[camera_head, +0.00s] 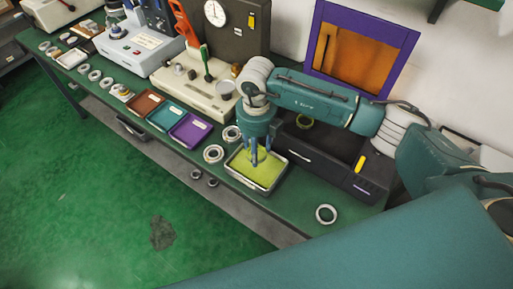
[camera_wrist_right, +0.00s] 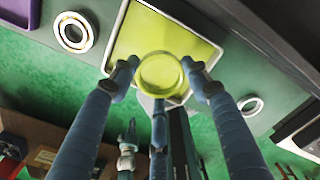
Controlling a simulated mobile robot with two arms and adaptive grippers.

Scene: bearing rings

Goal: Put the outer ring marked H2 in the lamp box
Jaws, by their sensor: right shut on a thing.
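My right gripper (camera_head: 255,158) points down over a shallow tray with a yellow-green floor (camera_head: 238,175) on the bench. In the right wrist view, my right gripper (camera_wrist_right: 161,85) has its fingers around a ring (camera_wrist_right: 160,88) that looks yellow-green and is shut on it, over the near part of the tray (camera_wrist_right: 135,35). In the head view the fingers hide this ring. I cannot read any marking on it. I cannot tell which thing is the lamp box. What looks like my left gripper (camera_wrist_right: 129,136) shows small in the right wrist view; its fingers are unclear.
Loose rings lie left of the tray (camera_head: 213,154) and at the bench's right end (camera_head: 326,214). Purple (camera_head: 190,130), teal (camera_head: 166,115) and brown (camera_head: 145,103) trays stand farther left. A dark box (camera_head: 320,160) stands behind the tray; a purple-framed orange panel (camera_head: 318,50) is at the back.

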